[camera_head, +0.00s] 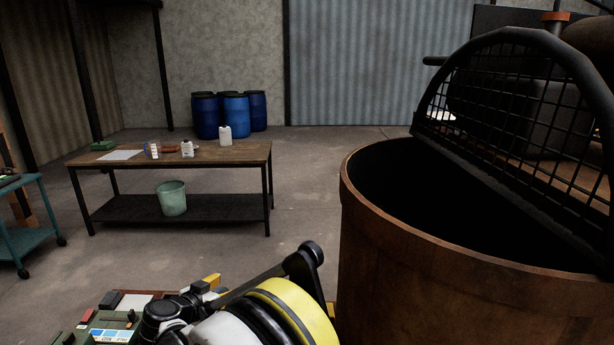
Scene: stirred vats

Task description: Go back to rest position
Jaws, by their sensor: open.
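Parts of my own arm, with white, black and yellow rounded housings, show at the bottom centre, low and close to the camera. I cannot make out the fingers of my gripper in this view. A large rusty-brown vat (430,265) stands close on the right, just beside the arm. Its mesh guard lid (510,85) is tilted up, and the inside of the vat is dark.
A wooden workbench (235,154) at the back left holds white containers, a paper sheet and small items. A pale green bucket (172,198) stands on its lower shelf. Blue drums (236,117) stand by the wall. A teal cart (30,225) is at far left. Open floor lies between.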

